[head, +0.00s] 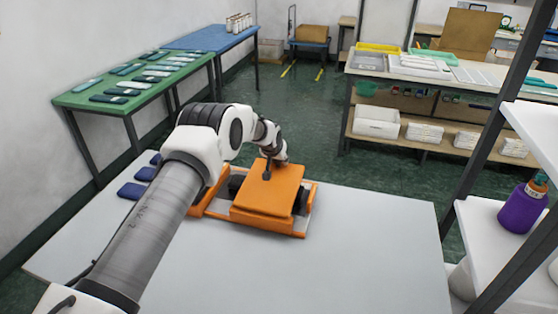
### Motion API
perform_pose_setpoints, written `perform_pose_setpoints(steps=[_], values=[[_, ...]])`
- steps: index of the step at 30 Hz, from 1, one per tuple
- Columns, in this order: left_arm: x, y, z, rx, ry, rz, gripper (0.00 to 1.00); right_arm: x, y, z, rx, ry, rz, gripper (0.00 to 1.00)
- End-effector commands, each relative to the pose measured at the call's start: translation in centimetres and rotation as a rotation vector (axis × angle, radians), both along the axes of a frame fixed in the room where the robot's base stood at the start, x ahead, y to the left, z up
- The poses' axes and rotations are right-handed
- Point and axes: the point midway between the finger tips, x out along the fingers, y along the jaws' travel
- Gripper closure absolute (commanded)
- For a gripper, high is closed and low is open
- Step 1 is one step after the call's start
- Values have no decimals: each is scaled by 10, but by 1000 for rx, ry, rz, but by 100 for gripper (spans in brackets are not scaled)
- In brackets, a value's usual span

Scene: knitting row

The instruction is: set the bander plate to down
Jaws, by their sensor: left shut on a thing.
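The orange bander plate (272,193) is part of an orange machine (300,232) on the white table. The plate lies over the middle of the machine, with dark round parts showing on both sides of it. How far it is tilted is hard to tell from here. My left arm reaches over the machine from the left. My left gripper (267,170) is at the plate's far edge and is shut on it; the fingers are small and partly hidden by the wrist. My right gripper is not in view.
Several dark blue pieces (133,190) lie on the white table (370,260) left of the machine, partly behind my arm. The table's right side is clear. A dark-framed shelf with a purple yarn cone (522,208) stands at the right. A green table (140,90) stands back left.

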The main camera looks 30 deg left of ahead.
Motion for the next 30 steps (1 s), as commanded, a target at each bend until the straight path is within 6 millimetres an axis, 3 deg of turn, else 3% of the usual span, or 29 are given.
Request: perform_pose_setpoints(steps=[13,14,15,16,26,30], values=[[-3,-1,-6,-2,12,-1,100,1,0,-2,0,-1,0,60],[-3,-1,-6,-2,12,-1,55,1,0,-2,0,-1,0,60],[-3,-1,-6,-2,12,-1,41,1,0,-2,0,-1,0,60],[-3,-1,-6,-2,12,-1,36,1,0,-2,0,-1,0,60],[-4,-1,-4,-2,11,-1,36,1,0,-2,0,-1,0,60],[-12,-3,11,-2,9,0,36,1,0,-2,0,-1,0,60]])
